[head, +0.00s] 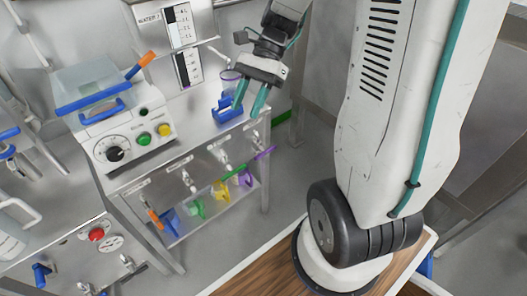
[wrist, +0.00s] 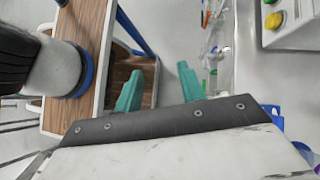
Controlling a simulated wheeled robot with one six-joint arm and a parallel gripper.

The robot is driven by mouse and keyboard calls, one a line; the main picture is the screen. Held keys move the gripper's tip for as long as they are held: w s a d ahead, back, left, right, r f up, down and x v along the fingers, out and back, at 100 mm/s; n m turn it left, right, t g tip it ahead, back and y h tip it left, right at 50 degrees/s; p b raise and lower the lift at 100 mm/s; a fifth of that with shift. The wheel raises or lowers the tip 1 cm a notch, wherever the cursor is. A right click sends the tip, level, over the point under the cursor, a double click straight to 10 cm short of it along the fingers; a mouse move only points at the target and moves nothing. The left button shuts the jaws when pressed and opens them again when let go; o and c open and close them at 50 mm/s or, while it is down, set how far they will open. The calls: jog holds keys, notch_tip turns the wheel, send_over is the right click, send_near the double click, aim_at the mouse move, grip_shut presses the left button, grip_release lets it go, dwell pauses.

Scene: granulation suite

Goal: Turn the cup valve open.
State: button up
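My gripper (head: 249,106) has two teal fingers that stand apart with nothing between them; the gripper shows the same way in the wrist view (wrist: 158,82). In the head view it is beside a clear cup (head: 230,77) above a blue holder (head: 228,107) on the steel bench, overlapping the holder's right side. Whether it touches the holder I cannot tell. No label naming the cup valve is readable.
A white machine (head: 130,135) with a dial, coloured buttons and a blue-edged lid stands on the bench left of the holder. A sight gauge marked WATER (head: 179,25) is on the back wall. Grey floor (head: 250,240) lies open before the bench.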

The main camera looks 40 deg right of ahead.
jog(key=w+d+f+m+t+y, duration=0.2)
jog(key=w+d+f+m+y, duration=0.2)
jog(key=w+d+f+m, duration=0.25)
jog(key=m+t+y, duration=0.3)
jog(key=m+t, duration=0.4)
jog(key=m, duration=0.7)
send_over(268, 153)
jog(key=s, duration=0.2)
notch_tip(268, 153, down, 18)
jog(key=d+f+m+t, duration=0.1)
jog(key=f+m+t, duration=0.1)
jog(key=f+m, duration=0.1)
jog(key=s+d+f+m+t+h, duration=0.1)
jog(key=d+f+m+t, duration=0.1)
jog(key=f, duration=0.3)
jog(key=s+d+f+m+t+h, duration=0.1)
jog(key=f+m, duration=0.3)
jog(key=shift+d+f+t, duration=0.1)
jog(key=shift+d+t, duration=0.1)
jog(key=shift+t, duration=0.2)
jog(key=x, duration=0.7)
grip_shut()
